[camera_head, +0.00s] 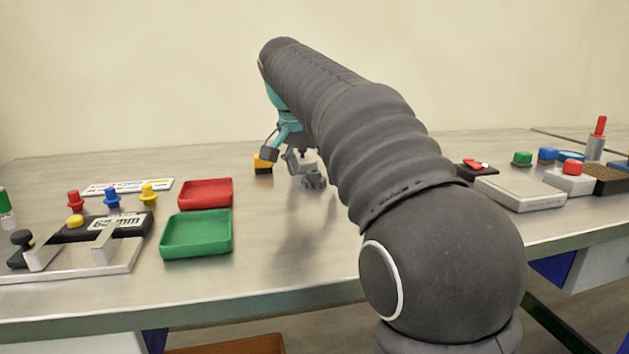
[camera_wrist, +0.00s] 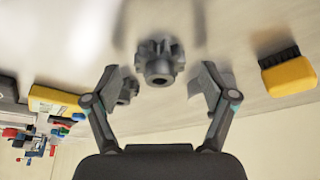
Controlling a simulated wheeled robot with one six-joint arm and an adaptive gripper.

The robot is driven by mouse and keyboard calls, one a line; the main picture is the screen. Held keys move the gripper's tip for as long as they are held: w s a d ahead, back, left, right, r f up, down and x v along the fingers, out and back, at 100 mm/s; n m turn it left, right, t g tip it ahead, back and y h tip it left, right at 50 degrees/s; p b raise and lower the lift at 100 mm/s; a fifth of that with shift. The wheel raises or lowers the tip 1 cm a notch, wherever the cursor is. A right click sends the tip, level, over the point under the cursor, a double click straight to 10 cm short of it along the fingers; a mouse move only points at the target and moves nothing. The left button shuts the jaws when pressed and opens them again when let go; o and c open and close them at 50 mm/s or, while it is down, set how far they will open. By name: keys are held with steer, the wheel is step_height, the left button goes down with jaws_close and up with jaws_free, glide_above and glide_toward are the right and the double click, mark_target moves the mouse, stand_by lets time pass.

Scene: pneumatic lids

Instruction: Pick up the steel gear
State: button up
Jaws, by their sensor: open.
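A grey toothed steel gear (camera_wrist: 159,62) with a central hole sits on the metal table, near the middle of the wrist view. A grey gear-like part (camera_head: 314,180) shows on the table beside my gripper in the head view. A smaller grey toothed part (camera_wrist: 127,91) lies near the left finger in the wrist view, partly hidden by it. My gripper (camera_wrist: 162,84) is open and empty, with its two fingers apart on either side of the gear in that view. In the head view my gripper (camera_head: 279,157) hangs low over the table, partly hidden by my arm.
A grey box (camera_head: 520,193) stands right. The table's front middle is clear.

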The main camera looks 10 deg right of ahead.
mark_target(316, 172)
steer(key=c, duration=1.6)
steer(key=shift+r, duration=0.15)
steer(key=shift+r, duration=0.5)
steer(key=r, duration=0.3)
steer(key=shift+d+r, duration=0.2)
steer(key=shift+d, duration=0.15)
steer(key=s+d+r, duration=0.1)
steer(key=d+r, duration=0.5)
steer(key=d, duration=0.5)
steer(key=shift+s+r, duration=0.2)
